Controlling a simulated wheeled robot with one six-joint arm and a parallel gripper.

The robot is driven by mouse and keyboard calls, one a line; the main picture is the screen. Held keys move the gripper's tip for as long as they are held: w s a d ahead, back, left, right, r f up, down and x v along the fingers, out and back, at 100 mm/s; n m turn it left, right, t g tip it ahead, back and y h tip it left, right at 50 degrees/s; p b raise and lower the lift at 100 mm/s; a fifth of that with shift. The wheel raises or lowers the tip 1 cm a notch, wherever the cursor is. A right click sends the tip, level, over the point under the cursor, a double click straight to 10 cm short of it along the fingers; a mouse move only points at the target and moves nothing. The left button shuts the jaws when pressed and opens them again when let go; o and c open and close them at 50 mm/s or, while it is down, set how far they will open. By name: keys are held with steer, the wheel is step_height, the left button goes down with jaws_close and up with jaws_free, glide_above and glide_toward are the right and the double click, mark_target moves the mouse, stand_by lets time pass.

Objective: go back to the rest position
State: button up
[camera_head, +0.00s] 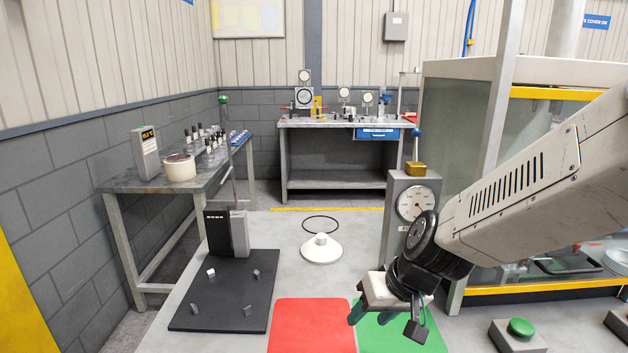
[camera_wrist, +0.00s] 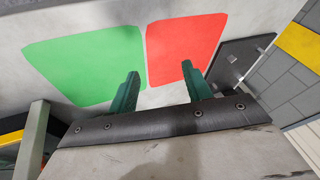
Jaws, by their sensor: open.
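My gripper (camera_head: 384,322) is at the lower right of the head view, on the end of my pale arm, with its dark green fingers pointing down over the green mat. The fingers also show in the wrist view (camera_wrist: 160,92); they are apart, with nothing between them. The green mat (camera_wrist: 85,60) and the red mat (camera_wrist: 186,42) lie side by side beyond the fingertips in the wrist view. The red mat also shows in the head view (camera_head: 312,325), left of my gripper.
A black plate (camera_head: 222,295) with small grey blocks and an upright post lies left. A white cone-shaped piece (camera_head: 321,249) and a black ring (camera_head: 320,224) are on the floor-like surface ahead. A dial-gauge stand (camera_head: 411,205) is close behind my arm. A green button box (camera_head: 520,335) stands right.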

steer(key=s+d+r+m+g+h, duration=0.1)
steer(key=s+d+r+h, duration=0.1)
steer(key=s+d+r, duration=0.4)
steer(key=s+d+r+m+h, duration=0.1)
steer(key=s+d+r+h, duration=0.1)
steer(key=s+d+r, duration=0.3)
steer(key=shift+s+d+r+g, duration=0.4)
steer(key=shift+s+d, duration=2)
steer(key=shift+s, duration=1.6)
